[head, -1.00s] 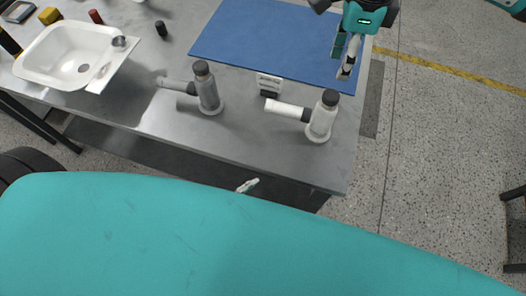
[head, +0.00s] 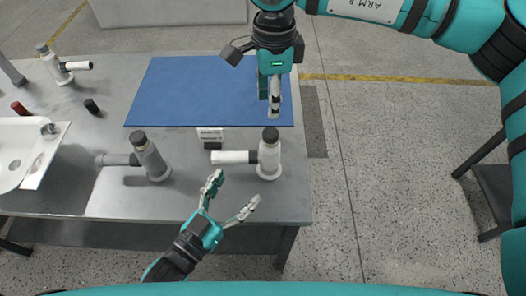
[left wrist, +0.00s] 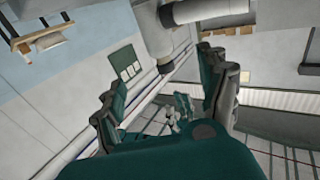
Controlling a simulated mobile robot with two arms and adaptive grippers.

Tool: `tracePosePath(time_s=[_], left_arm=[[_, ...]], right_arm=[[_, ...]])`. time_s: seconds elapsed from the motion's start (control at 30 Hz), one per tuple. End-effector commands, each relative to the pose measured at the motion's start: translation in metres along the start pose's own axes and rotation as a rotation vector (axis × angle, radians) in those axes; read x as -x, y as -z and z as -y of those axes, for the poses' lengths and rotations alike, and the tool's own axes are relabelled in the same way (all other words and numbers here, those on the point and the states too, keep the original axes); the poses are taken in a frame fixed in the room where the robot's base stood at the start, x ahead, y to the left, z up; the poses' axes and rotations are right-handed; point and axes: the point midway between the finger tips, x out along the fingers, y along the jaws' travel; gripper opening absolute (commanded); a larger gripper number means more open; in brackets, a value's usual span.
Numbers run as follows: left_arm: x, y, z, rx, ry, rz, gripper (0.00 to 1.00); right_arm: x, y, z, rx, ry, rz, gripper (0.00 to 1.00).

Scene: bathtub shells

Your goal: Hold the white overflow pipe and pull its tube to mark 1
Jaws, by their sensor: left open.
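The white overflow pipe (head: 270,157) stands upright on the grey table's right part, with a dark cap on top. Its white tube (head: 232,157) points left from a dark collar. My left gripper (head: 230,198) is open and empty in front of the table's near edge, below the tube in the picture and apart from it. In the left wrist view its fingers (left wrist: 172,88) are spread, and a pale pipe with a dark cap (left wrist: 153,30) shows beyond them. My right gripper (head: 270,112) hangs over the blue mat behind the pipe, seen edge-on. Marks on the tube are too small to read.
A grey pipe (head: 152,160) with a tube to the left stands left of the white one. The blue mat (head: 190,90) covers the back. A white basin (head: 15,150) lies at the left.

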Motion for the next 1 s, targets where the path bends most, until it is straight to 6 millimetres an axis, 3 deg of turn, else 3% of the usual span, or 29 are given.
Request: tracePosePath(time_s=[0.2, 0.53, 0.73, 1.0], left_arm=[[-0.046, 0.002, 0.000, -0.001, -0.001, -0.006, 0.76], [-0.106, 0.001, 0.000, -0.001, -0.001, -0.003, 0.76], [-0.124, 0.000, -0.001, 0.000, -0.001, 0.000, 0.76], [-0.128, 0.000, -0.001, 0.001, -0.001, 0.001, 0.76]], right_arm=[[0.000, 0.000, 0.000, 0.000, 0.000, 0.000, 0.38], [0.000, 0.000, 0.000, 0.000, 0.000, 0.000, 0.38], [0.000, 0.000, 0.000, 0.000, 0.000, 0.000, 0.38], [0.000, 0.000, 0.000, 0.000, 0.000, 0.000, 0.38]])
